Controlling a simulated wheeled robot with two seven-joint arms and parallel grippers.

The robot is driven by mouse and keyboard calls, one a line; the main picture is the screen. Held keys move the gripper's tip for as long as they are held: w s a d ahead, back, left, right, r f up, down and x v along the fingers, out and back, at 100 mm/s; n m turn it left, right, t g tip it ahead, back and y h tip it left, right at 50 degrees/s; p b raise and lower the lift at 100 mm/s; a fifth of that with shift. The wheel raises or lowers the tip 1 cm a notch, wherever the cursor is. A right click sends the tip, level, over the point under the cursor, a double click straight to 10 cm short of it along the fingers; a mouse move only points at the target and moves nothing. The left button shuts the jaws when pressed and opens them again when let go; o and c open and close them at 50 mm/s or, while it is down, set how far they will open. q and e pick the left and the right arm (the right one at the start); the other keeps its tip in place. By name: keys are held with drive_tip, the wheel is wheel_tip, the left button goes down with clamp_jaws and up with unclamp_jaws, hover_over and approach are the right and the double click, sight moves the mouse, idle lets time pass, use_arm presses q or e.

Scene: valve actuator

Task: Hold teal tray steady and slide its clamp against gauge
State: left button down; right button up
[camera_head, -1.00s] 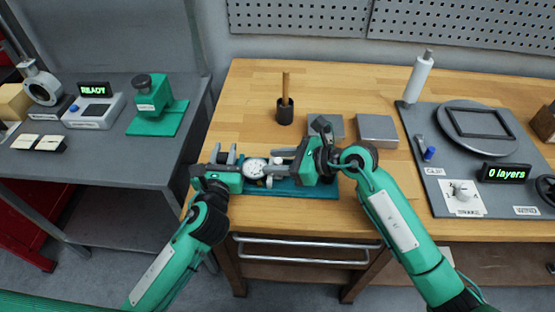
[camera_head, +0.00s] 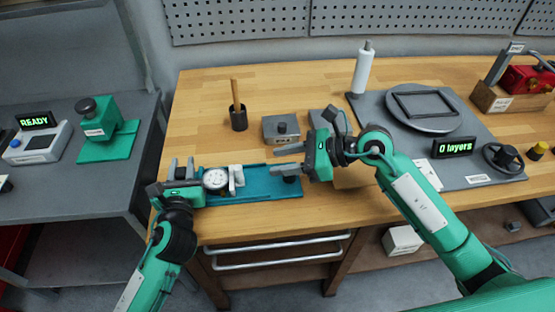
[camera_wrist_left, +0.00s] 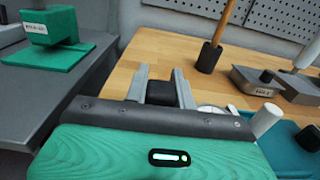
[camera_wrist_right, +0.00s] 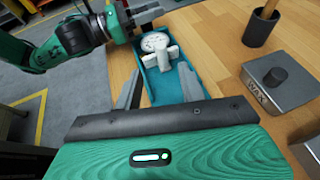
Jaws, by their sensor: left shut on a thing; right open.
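The teal tray (camera_head: 265,190) lies on the wooden bench's front edge. A round white-faced gauge (camera_head: 215,179) sits in its left part. The white clamp (camera_head: 237,178) stands right beside the gauge; in the right wrist view the clamp (camera_wrist_right: 164,55) appears against the gauge (camera_wrist_right: 154,41). My left gripper (camera_head: 181,168) is shut on a black block (camera_wrist_left: 160,92) at the tray's left end. My right gripper (camera_head: 283,170) is open over the tray's right part, apart from the clamp; the right wrist view shows nothing between its fingers (camera_wrist_right: 160,92).
A grey WAX box (camera_head: 282,130) with a black knob and a black cup (camera_head: 239,118) holding a stick stand behind the tray. A grey board (camera_head: 430,150) with a round plate lies to the right. A side table (camera_head: 60,185) is at left.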

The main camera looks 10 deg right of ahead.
use_arm(q)
drive_tip(key=shift+f, duration=0.2)
drive_tip(key=c, duration=1.1)
unclamp_jaws()
drive_tip(key=shift+r, duration=0.1)
